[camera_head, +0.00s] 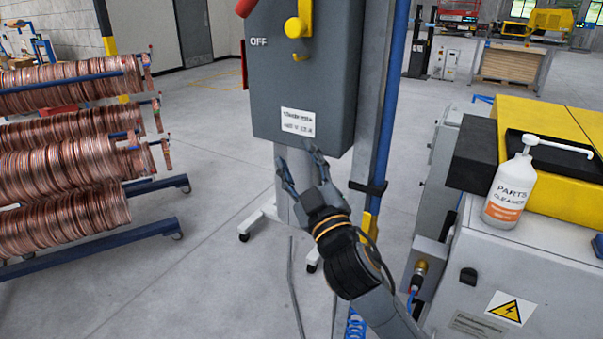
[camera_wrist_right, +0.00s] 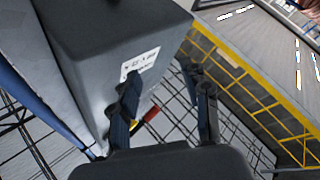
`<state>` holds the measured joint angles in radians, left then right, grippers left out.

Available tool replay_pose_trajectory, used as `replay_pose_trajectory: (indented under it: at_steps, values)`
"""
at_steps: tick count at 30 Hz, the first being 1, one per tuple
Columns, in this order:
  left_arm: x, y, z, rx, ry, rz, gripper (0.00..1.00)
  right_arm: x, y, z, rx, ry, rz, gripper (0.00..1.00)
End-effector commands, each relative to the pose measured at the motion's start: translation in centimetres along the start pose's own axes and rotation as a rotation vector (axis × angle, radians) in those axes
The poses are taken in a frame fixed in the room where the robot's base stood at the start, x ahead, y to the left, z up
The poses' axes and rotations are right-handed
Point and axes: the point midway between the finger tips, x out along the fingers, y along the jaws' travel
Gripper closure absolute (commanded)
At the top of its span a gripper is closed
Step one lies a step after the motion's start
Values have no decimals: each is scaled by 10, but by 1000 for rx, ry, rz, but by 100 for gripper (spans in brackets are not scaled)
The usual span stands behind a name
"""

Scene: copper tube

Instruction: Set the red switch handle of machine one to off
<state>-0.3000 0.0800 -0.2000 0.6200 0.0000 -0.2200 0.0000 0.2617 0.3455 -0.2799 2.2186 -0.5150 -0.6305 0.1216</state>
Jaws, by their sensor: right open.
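The red switch handle (camera_head: 246,8) shows at the top edge of the head view, at the left side of a grey switch box (camera_head: 305,75). Only its lower end is in frame, just above the word OFF. My right gripper (camera_head: 295,157) is open and empty, in front of the box's lower edge and below the handle. In the right wrist view its two fingers stand apart near the box (camera_wrist_right: 105,35) and its white label (camera_wrist_right: 138,65). A small red and yellow piece shows between the fingers; I cannot tell what it is. My left gripper is out of view.
A yellow padlock-like part (camera_head: 298,28) sits on the box front. A blue post (camera_head: 392,90) runs along its right side. Copper coils (camera_head: 65,150) hang on a rack at left. A cleaner bottle (camera_head: 510,190) stands on a machine at right. Floor between rack and box is clear.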

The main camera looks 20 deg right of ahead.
Motion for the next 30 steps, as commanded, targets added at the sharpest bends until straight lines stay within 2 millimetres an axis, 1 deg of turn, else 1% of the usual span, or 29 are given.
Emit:
replay_pose_trajectory:
  at_steps: [3, 7, 22, 24, 26, 29, 30]
  values:
    - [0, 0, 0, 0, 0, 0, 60, -6, -6, 13, 17, -44, -14, 53]
    - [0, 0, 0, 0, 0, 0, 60, -9, -9, 20, 28, -71, -22, 53]
    - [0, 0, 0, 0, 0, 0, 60, -10, -10, 22, 30, -79, -24, 53]
    - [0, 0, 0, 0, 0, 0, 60, -10, -12, 25, 30, -84, -28, 53]
    - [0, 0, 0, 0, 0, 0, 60, -10, -18, 34, 31, -101, -38, 53]
    - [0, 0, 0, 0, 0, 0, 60, -9, -38, 67, 33, -163, -77, 53]
    - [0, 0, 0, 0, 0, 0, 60, -10, -51, 86, 36, -199, -102, 53]
